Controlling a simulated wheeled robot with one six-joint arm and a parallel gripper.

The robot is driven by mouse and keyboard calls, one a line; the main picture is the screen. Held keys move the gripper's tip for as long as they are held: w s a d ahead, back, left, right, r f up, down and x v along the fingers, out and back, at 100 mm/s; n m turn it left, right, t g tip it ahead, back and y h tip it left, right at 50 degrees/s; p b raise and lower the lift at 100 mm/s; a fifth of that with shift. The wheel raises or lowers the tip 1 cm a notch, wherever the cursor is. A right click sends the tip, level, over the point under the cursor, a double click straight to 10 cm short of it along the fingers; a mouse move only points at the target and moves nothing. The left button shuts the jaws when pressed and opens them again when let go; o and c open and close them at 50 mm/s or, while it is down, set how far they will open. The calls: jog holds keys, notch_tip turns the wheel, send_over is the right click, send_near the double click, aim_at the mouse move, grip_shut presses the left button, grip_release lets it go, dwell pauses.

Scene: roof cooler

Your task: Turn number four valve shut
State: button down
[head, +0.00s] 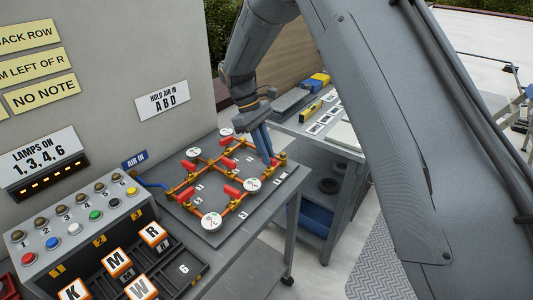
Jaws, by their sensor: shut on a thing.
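The pipe board (181,213) carries a grid of orange pipes with brass fittings, red valve handles and round white gauges. Visible red handles include one at the near left (194,195), one in the near middle (233,191) and one at the far side (227,141). My gripper (272,161) points down at the right far part of the grid, its blue fingers shut on a valve handle there. The valve numbers on the board are too small to read surely.
A lamp panel (80,228) with buttons and a rack of lettered blocks (152,234) stand left of the board. Behind is a bench (290,123) with tools. My arm covers the right side.

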dwell(0.4)
jog(key=c, duration=1.8)
grip_release()
jog(key=shift+r, duration=0.1)
jog(key=b+v, duration=0.2)
jog(key=v, duration=0.5)
jog(key=shift+r, duration=0.35)
jog(key=shift+w, duration=0.1)
jog(key=s+d+f+m+t+y, duration=0.1)
jog(key=s+d+f+m, duration=0.1)
jog(key=s+d, duration=0.4)
jog(key=s+d+f+m+t+y, duration=0.1)
jog(key=s+d+m, duration=0.4)
jog(key=s, duration=0.5)
jog(key=s+d+f+m+t+y, duration=0.1)
jog(key=s+d+f+m, duration=0.2)
jog(key=s+d, duration=0.5)
jog(key=shift+s+d+f+m+t+y, duration=0.15)
jog(key=shift+d+f+m+t+y, duration=0.2)
jog(key=shift+d+m, duration=0.2)
